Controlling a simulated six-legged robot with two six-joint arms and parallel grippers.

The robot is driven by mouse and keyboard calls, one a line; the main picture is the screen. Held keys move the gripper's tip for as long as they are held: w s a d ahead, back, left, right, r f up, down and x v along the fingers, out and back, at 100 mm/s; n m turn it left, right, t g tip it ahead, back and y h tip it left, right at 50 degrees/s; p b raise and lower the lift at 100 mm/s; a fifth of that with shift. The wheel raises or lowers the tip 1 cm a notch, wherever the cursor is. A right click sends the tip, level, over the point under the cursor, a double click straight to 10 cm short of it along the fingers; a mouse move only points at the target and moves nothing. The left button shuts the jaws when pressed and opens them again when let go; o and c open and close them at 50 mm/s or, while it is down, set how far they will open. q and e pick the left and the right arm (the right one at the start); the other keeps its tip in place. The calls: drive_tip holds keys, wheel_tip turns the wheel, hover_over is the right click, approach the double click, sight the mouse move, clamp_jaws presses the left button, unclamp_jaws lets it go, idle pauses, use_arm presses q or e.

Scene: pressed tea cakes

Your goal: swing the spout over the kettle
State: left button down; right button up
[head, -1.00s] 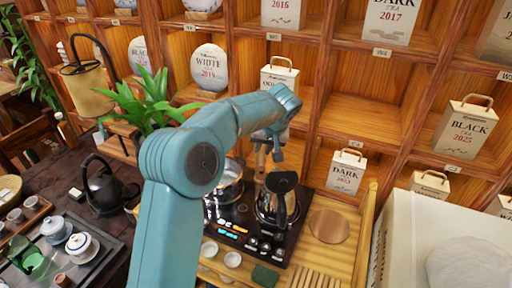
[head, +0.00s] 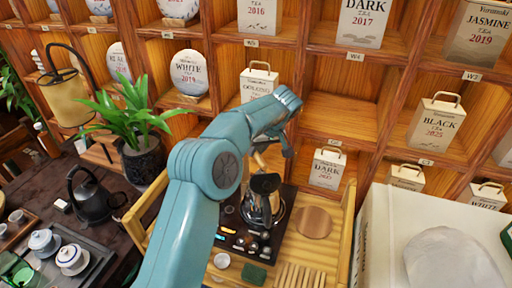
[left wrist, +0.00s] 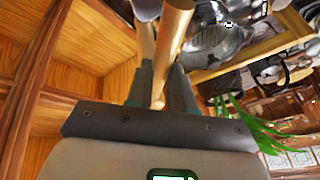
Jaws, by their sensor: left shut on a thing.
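My left gripper (head: 272,146) is partly hidden by its own arm in the head view. In the left wrist view its fingers (left wrist: 160,88) are shut on a pale wooden rod, which I take to be the spout (left wrist: 172,38). A small pale piece of the spout (head: 260,160) shows below the gripper in the head view. The glass kettle (head: 256,212) with a black handle stands on the black stove, just below the spout in the picture. I cannot tell whether the spout's end is over the kettle. A shiny rounded vessel (left wrist: 212,42) shows beyond the fingers. My right gripper is not in view.
A wooden shelf wall (head: 345,110) with tea packages stands close behind. A potted plant (head: 140,155) and a dark kettle (head: 92,205) are at left. A white box (head: 400,225) stands at right. A small white cup (head: 221,261) is near the stove's front.

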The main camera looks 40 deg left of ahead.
use_arm(q)
drive_tip(key=shift+w+r, duration=0.1)
drive_tip(key=shift+r, duration=0.1)
drive_tip(key=c, duration=1)
unclamp_jaws()
drive_tip(key=p+v, duration=0.2)
drive_tip(key=v, duration=1.4)
drive_tip(key=shift+r, duration=0.15)
drive_tip(key=shift+s+d, duration=0.1)
drive_tip(key=shift+s, duration=0.1)
